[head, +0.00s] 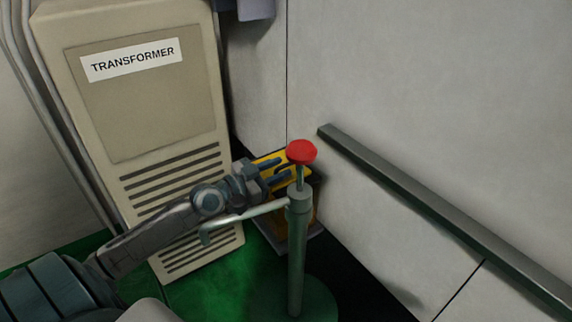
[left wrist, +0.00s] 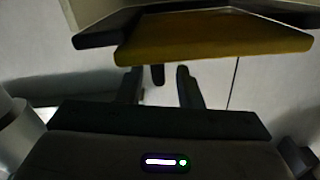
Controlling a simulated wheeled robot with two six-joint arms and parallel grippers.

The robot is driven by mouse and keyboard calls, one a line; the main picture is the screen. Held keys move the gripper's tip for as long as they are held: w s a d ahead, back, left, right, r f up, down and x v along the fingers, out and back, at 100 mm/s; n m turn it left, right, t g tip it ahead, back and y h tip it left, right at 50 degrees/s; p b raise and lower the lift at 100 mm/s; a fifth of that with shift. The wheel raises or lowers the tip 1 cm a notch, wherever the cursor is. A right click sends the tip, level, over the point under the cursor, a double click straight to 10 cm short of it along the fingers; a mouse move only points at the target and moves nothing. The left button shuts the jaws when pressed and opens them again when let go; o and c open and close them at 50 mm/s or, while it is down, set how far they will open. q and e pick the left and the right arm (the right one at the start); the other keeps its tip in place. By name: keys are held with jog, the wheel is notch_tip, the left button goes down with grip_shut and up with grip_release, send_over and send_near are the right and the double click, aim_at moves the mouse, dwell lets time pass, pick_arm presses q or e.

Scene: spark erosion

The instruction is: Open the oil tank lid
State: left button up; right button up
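The oil tank seems to be the low yellow and dark box (head: 270,214) in the corner behind a post. Its yellow top (head: 299,171) is partly hidden by my left gripper and the post. My left gripper (head: 279,172) is at this yellow top, with its two fingers apart. In the left wrist view, a yellow slab (left wrist: 215,40) with a dark edge spans the top, just beyond the open fingers (left wrist: 159,86). A small dark tab (left wrist: 157,74) shows between the fingers; I cannot tell whether they touch it. My right gripper is not in view.
A green post (head: 297,255) with a red knob (head: 301,152) and a pale side lever (head: 245,216) stands close in front of my left gripper. A beige transformer cabinet (head: 130,115) stands at left. A dark rail (head: 440,215) runs along the wall at right.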

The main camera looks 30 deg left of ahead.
pick_arm(q)
jog(key=shift+x, duration=0.9)
jog(key=shift+w+d, duration=0.25)
jog(key=shift+w, duration=0.25)
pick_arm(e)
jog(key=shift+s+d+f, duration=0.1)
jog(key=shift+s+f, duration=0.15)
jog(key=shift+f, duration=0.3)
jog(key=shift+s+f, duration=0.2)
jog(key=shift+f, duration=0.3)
pick_arm(q)
grip_shut()
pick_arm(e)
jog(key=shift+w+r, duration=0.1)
